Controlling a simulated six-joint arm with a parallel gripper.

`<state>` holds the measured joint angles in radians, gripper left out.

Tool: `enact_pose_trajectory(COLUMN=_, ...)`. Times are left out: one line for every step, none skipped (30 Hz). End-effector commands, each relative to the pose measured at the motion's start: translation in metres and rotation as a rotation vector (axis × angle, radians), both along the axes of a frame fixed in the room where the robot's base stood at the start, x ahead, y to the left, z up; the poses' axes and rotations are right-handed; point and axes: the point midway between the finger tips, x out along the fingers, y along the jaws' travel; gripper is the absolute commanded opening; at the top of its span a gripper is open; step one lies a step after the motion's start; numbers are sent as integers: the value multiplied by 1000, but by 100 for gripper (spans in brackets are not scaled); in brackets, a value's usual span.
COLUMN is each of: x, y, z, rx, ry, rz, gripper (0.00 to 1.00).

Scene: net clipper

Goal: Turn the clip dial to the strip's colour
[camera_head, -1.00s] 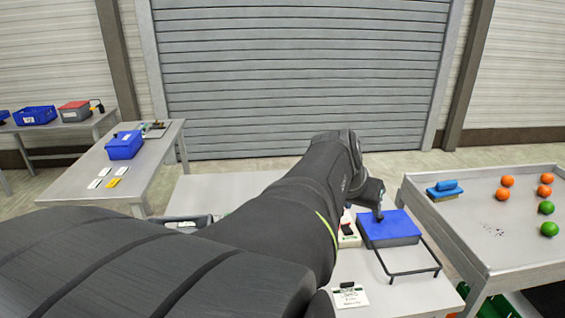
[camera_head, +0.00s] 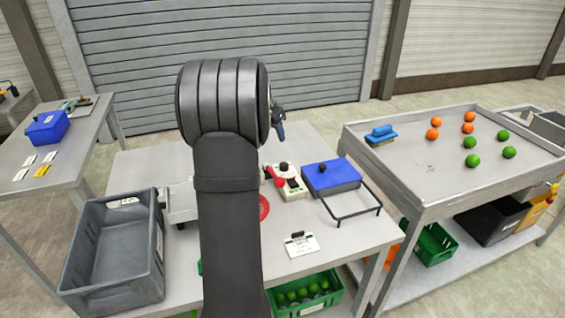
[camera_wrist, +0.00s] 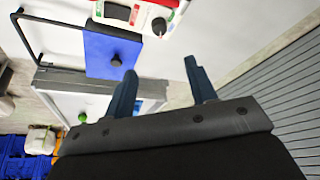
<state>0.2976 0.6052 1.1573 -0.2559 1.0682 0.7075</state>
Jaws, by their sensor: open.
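A small white device (camera_head: 291,187) with a red part and a dark part on top stands on the work table, left of a blue-topped box (camera_head: 338,174). The wrist view shows the white device (camera_wrist: 112,12) at the top, with a dark window, red and green markings and a small round knob (camera_wrist: 159,26) that may be the dial. I cannot tell its setting or make out a strip. My gripper (camera_wrist: 160,66) is open and empty, its two blue fingers apart. In the head view its end shows beyond my arm, above the table and apart from the device.
The blue-topped box has a black knob and a black wire frame (camera_head: 352,214) beside it. A label card (camera_head: 300,244) lies in front. A grey crate (camera_head: 88,250) is at the left. A side table (camera_head: 372,165) at the right bears orange and green balls and a blue brush (camera_head: 381,134).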

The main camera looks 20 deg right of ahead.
Motion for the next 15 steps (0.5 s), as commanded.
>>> enact_pose_trajectory(x=1, y=-2, z=-5, rx=0, ry=1, rz=0, gripper=52)
enact_pose_trajectory(x=2, y=-3, z=-8, rx=0, ry=1, rz=0, gripper=52)
enact_pose_trajectory(x=3, y=-5, z=-14, rx=0, ry=3, rz=-1, gripper=52)
enact_pose_trajectory(x=4, y=-6, z=-19, rx=1, ry=3, rz=-1, gripper=52)
enact_pose_trajectory(x=5, y=-8, z=-25, rx=0, ry=3, rz=-1, gripper=52)
enact_pose_trajectory(x=7, y=-11, z=-32, rx=1, ry=3, rz=-1, gripper=52)
enact_pose_trajectory(x=8, y=-13, z=-38, rx=1, ry=4, rz=-1, gripper=52)
enact_pose_trajectory(x=10, y=-15, z=-45, rx=1, ry=3, rz=-1, gripper=52)
enact_pose_trajectory(x=12, y=-18, z=-53, rx=1, ry=4, rz=-2, gripper=52)
enact_pose_trajectory(x=13, y=-20, z=-59, rx=1, ry=3, rz=-2, gripper=52)
enact_pose_trajectory(x=15, y=-22, z=-65, rx=1, ry=2, rz=-2, gripper=52)
enact_pose_trajectory(x=17, y=-24, z=-73, rx=0, ry=3, rz=-1, gripper=52)
enact_pose_trajectory(x=18, y=-26, z=-80, rx=0, ry=3, rz=-1, gripper=52)
enact_pose_trajectory(x=20, y=-28, z=-86, rx=0, ry=3, rz=-1, gripper=52)
enact_pose_trajectory(x=22, y=-31, z=-94, rx=0, ry=3, rz=-1, gripper=52)
